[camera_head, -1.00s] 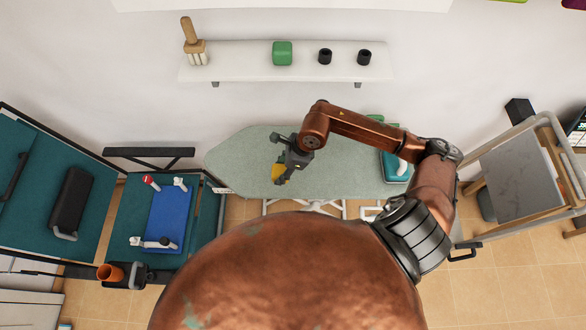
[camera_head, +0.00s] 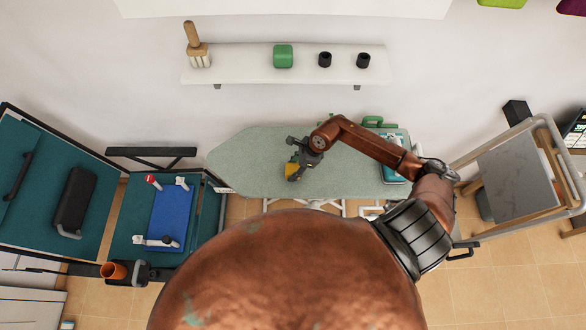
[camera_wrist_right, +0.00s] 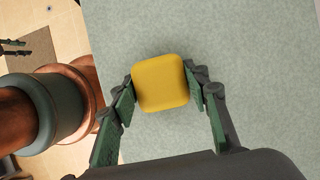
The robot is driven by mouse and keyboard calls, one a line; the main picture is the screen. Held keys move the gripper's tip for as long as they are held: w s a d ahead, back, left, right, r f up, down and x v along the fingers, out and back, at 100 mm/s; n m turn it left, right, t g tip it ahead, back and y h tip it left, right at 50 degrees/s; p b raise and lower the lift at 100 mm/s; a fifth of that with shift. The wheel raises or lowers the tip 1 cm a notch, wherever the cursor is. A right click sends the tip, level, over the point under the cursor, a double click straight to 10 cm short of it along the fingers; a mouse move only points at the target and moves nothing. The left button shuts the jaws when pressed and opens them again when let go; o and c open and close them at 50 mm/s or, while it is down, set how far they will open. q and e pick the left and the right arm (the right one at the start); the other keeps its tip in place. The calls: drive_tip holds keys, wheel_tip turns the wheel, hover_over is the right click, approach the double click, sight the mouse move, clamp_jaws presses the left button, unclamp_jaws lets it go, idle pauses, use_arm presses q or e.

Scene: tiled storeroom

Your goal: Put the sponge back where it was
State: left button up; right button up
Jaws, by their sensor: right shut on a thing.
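The yellow sponge (camera_wrist_right: 162,84) is a rounded block between the two fingers of my right gripper (camera_wrist_right: 160,88) in the right wrist view. The fingers press on its left and right sides. In the head view the sponge (camera_head: 291,170) shows at the tip of my right gripper (camera_head: 298,168), over the middle of the ironing board (camera_head: 240,160). I cannot tell whether the sponge touches the board.
A white wall shelf (camera_head: 232,70) holds a wooden brush, a green block (camera_head: 283,56) and two black cups. A teal iron (camera_head: 393,166) is at the board's right end. A cart with a blue mat (camera_head: 168,220) stands left. A grey panel trolley (camera_head: 517,180) stands right.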

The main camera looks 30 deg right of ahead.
drive_tip(key=o, duration=1)
drive_tip(key=b+v, duration=0.1)
drive_tip(key=v, duration=1.1)
drive_tip(key=shift+b, duration=0.35)
drive_tip(key=shift+a, duration=0.1)
